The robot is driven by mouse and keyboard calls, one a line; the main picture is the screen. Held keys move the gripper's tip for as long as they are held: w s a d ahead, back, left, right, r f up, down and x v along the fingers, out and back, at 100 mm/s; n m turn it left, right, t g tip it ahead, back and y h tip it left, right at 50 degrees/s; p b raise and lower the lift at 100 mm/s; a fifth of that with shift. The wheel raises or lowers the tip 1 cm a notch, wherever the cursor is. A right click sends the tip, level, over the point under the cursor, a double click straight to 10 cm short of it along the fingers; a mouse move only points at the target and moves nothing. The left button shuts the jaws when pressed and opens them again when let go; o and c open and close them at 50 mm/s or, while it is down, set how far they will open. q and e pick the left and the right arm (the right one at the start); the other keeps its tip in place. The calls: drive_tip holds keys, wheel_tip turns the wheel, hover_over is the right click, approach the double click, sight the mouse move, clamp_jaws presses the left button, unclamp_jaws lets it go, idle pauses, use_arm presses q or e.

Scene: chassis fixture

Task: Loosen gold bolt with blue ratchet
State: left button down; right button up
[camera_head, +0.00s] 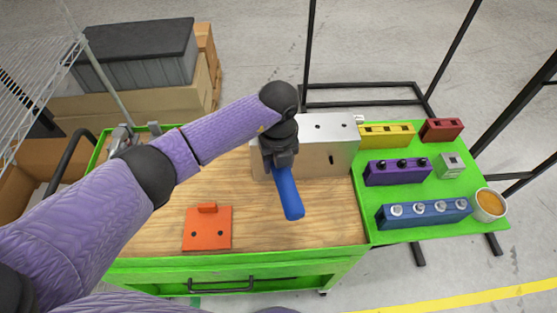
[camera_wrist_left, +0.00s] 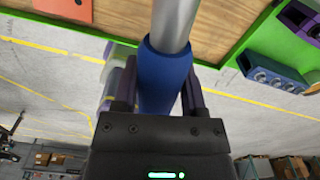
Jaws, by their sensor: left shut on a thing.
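My left gripper (camera_head: 281,160) is shut on the blue ratchet (camera_head: 289,196). Its blue handle hangs down toward the front, over the wooden table top. In the left wrist view, the handle (camera_wrist_left: 165,72) sits between the two dark fingers (camera_wrist_left: 155,88), and its silver shaft (camera_wrist_left: 175,18) runs out of the top of the picture. The silver metal block (camera_head: 335,155) stands right beside and behind the gripper, with dark holes in its top. I cannot see the gold bolt or the ratchet's head; my arm covers part of the block. My right gripper is not in view.
An orange plate (camera_head: 207,241) lies at the front left of the wooden top (camera_head: 330,225). On the green side shelf (camera_head: 415,232) stand yellow (camera_head: 389,141), purple (camera_head: 385,177), blue (camera_head: 440,221) and red (camera_head: 441,137) holders and a round cup (camera_head: 489,204). The front right wood is clear.

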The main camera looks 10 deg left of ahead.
use_arm(q)
drive_tip(key=shift+w+r+p, duration=0.1)
drive_tip(key=shift+r+p, duration=0.4)
drive_tip(key=shift+r, duration=0.25)
drive_tip(key=shift+r+p, duration=0.3)
wheel_tip(320, 180, up, 5)
drive_tip(key=p, duration=0.4)
drive_tip(key=shift+f, duration=0.1)
